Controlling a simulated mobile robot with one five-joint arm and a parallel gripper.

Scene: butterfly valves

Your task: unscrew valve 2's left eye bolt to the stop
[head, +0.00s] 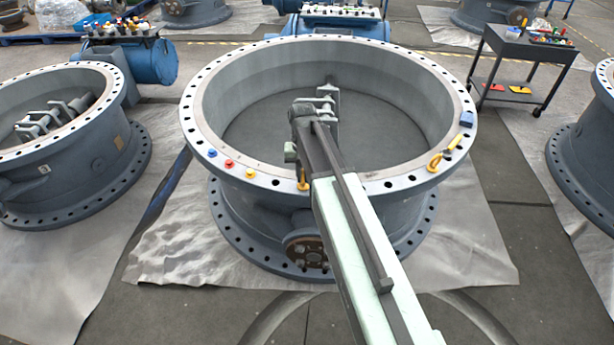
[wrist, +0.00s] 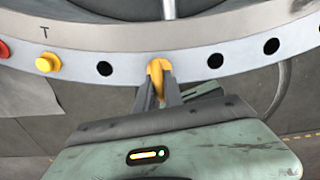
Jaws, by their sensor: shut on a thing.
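Valve 2 (head: 200,120) is the large grey ring body in the middle of the head view, with a pale drilled flange on top. The yellow left eye bolt (head: 303,184) stands at the near rim. In the wrist view, my gripper (wrist: 159,84) is shut on the eye bolt (wrist: 158,66), with its two dark fingers on either side of the yellow ring. The bolt's lower part and its thread are hidden. In the head view my arm crosses the near rim just right of the bolt, and the fingers cannot be made out there.
Red (head: 229,163), yellow (head: 250,174) and blue (head: 212,153) caps sit on the flange left of the bolt. A yellow ring-shaped piece (head: 434,163) and a blue block (head: 466,119) lie on the right rim. Another valve (head: 70,160) stands left; a dark cart (head: 520,50) stands back right.

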